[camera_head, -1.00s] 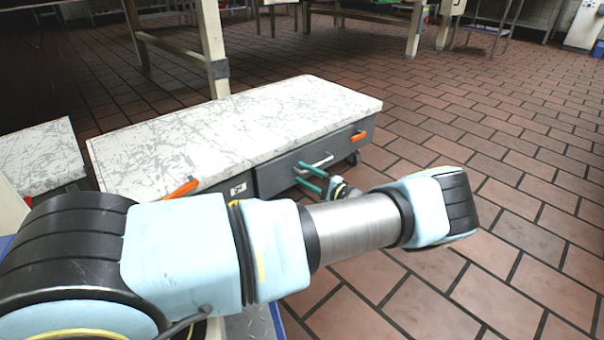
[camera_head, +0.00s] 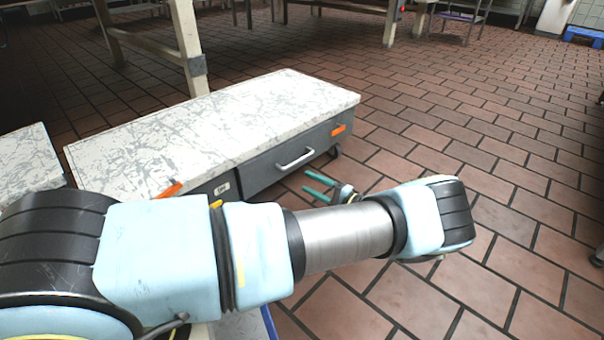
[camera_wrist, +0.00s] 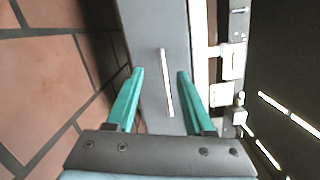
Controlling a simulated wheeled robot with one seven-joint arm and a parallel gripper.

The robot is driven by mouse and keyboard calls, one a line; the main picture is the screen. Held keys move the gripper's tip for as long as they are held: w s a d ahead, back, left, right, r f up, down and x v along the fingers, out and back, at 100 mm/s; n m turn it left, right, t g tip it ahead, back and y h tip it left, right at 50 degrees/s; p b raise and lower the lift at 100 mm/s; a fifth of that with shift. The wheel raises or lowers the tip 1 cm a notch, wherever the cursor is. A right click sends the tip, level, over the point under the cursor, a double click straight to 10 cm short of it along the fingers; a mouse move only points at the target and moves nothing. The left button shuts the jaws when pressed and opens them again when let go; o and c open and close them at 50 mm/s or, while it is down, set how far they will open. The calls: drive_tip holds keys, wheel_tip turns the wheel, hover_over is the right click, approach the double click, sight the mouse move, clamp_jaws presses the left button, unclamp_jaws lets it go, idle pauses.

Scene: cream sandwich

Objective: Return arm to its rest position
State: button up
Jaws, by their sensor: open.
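My arm reaches across the lower part of the head view, bent at its elbow on the right. My gripper (camera_head: 317,186) shows beyond the forearm, its two green fingers apart and nothing between them. It stands in front of the grey drawer front (camera_head: 262,167), clear of the silver handle (camera_head: 295,159). In the wrist view my gripper (camera_wrist: 153,97) is open and empty, with the silver handle (camera_wrist: 166,83) seen between and beyond the fingers. Part of my gripper's base is hidden behind my arm.
The low cabinet has a marbled white top (camera_head: 215,130) with nothing on it. A second marbled surface (camera_head: 28,160) is at the left. A table leg (camera_head: 186,45) stands behind the cabinet. Open tiled floor (camera_head: 460,120) lies to the right.

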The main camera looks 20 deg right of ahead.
drive_tip(key=shift+a, duration=0.1)
drive_tip(key=w+a+r+n+g+p, duration=0.1)
drive_tip(key=a+r+n+g, duration=0.3)
drive_tip(key=a, duration=0.3)
drive_tip(key=w+a+r+n+g+p, duration=0.1)
drive_tip(key=a+r+g+p, duration=0.1)
drive_tip(key=a+r+g, duration=0.4)
drive_tip(key=w+a+r+n+g+p, duration=0.1)
drive_tip(key=a+r+n+g, duration=0.2)
drive_tip(key=a, duration=0.5)
drive_tip(key=s+a+r+n+h+p, duration=0.25)
drive_tip(key=s+a+r, duration=0.2)
drive_tip(key=r, duration=0.35)
drive_tip(key=s+a+r+n+g+h+p, duration=0.1)
drive_tip(key=s+a+r+h+p, duration=0.1)
drive_tip(key=s+a+r+h, duration=0.35)
drive_tip(key=s+a+r+n+h+p, duration=0.25)
drive_tip(key=a+r, duration=0.35)
drive_tip(key=r, duration=0.4)
wheel_tip(320, 180, up, 38)
drive_tip(key=p, duration=3.7)
drive_tip(key=shift+d+f+m+y, duration=0.15)
drive_tip(key=shift+d+m+y, duration=0.15)
drive_tip(key=shift+y, duration=0.15)
